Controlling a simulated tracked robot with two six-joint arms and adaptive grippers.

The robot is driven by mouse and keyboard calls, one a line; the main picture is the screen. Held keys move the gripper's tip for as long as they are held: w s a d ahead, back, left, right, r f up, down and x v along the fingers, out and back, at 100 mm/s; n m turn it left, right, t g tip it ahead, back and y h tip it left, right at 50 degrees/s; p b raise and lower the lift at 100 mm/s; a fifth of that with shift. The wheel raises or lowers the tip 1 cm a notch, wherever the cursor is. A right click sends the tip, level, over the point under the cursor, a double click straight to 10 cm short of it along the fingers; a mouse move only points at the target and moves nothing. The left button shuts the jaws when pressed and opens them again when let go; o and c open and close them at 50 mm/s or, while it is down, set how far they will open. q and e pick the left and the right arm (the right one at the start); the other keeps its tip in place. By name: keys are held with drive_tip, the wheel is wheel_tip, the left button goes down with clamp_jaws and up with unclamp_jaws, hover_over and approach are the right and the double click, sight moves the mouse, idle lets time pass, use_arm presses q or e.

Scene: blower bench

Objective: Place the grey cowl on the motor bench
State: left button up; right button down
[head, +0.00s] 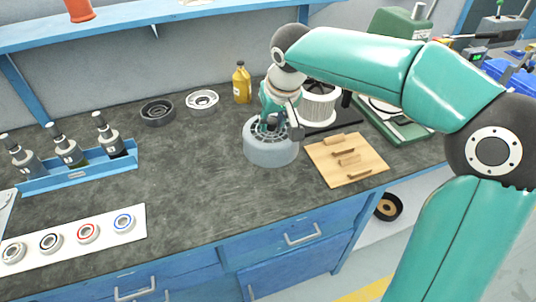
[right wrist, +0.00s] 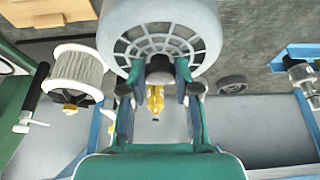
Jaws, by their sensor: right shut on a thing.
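The grey cowl (head: 270,152) is a round, pale drum with a slatted grille on top. My right gripper (head: 271,122) is shut on the dark hub at the middle of the grille. The cowl is upright over the middle of the dark bench top (head: 190,185), left of a wooden board; I cannot tell whether its underside touches. In the right wrist view the cowl (right wrist: 200,38) fills the top centre, with the gripper fingers (right wrist: 160,78) on either side of the hub. My left gripper is not in view.
A white ribbed cylinder (head: 320,106) stands just behind right of the cowl, and the wooden board (head: 325,172) with blocks lies right. A yellow bottle (head: 242,84), dark ring (head: 158,112) and white ring (head: 202,100) are behind. A blue rack (head: 85,172) stands left. The bench's front middle is clear.

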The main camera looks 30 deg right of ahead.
sight(277, 139)
wheel_tip(277, 139, down, 10)
drive_tip(key=shift+f+b, duration=0.15)
drive_tip(key=shift+b, duration=0.3)
drive_tip(key=shift+f, duration=0.15)
drive_tip(key=c, duration=0.8)
unclamp_jaws()
drive_tip(key=shift+c, duration=0.2)
drive_tip(key=shift+r, duration=0.3)
drive_tip(key=p+v, duration=0.1)
drive_tip(key=v, duration=1)
drive_tip(key=shift+s+a+r, duration=0.15)
drive_tip(key=shift+s+r, duration=0.15)
drive_tip(key=shift+s, duration=0.05)
